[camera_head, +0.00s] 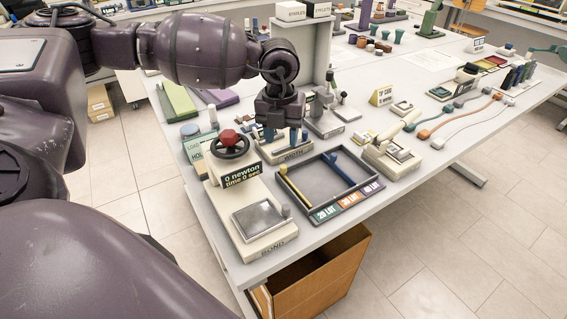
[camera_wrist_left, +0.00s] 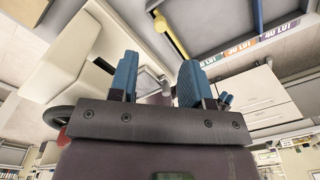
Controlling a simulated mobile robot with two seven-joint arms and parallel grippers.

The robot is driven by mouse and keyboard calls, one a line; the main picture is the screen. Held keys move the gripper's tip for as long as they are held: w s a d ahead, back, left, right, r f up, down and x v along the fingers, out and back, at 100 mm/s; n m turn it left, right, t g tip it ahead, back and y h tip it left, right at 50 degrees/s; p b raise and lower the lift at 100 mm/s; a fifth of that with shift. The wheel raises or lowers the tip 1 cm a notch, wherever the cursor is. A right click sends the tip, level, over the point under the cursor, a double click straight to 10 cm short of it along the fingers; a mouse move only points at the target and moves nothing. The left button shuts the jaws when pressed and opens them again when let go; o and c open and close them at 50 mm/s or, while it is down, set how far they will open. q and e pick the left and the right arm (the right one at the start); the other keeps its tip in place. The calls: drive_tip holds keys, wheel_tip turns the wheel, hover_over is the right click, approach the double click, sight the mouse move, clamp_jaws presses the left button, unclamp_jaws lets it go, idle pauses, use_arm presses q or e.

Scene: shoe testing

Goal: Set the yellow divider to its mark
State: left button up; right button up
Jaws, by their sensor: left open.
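The yellow divider (camera_head: 297,187) is a thin bar with a rounded knob at its far end. It lies along the left side of a dark grey tray (camera_head: 362,204) in the head view. It also shows at the top of the left wrist view (camera_wrist_left: 172,36). A blue divider (camera_head: 352,168) crosses the tray further right. Coloured lot labels (camera_head: 350,200) line the tray's front edge. My left gripper (camera_head: 281,136) hangs behind the tray, apart from the yellow divider. In the wrist view its blue fingers (camera_wrist_left: 158,75) are spread and empty. My right gripper is not in view.
A cream press (camera_head: 240,205) with a red-topped wheel and a "0 newton" display stands close left of the tray. A block marked WIDTH (camera_head: 294,155) is behind it, and a cream device (camera_head: 392,157) is to its right.

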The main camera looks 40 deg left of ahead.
sight(284, 166)
use_arm(q)
wheel_tip(284, 166, down, 8)
drive_tip(key=shift+d+r, duration=0.1)
drive_tip(key=shift+f+b, duration=0.3)
drive_tip(key=shift+f, duration=0.15)
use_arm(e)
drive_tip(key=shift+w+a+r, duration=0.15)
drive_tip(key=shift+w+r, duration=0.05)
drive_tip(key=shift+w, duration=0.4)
use_arm(q)
drive_tip(key=shift+c, duration=0.5)
clamp_jaws()
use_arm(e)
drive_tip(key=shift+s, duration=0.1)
use_arm(q)
drive_tip(key=shift+w, duration=0.15)
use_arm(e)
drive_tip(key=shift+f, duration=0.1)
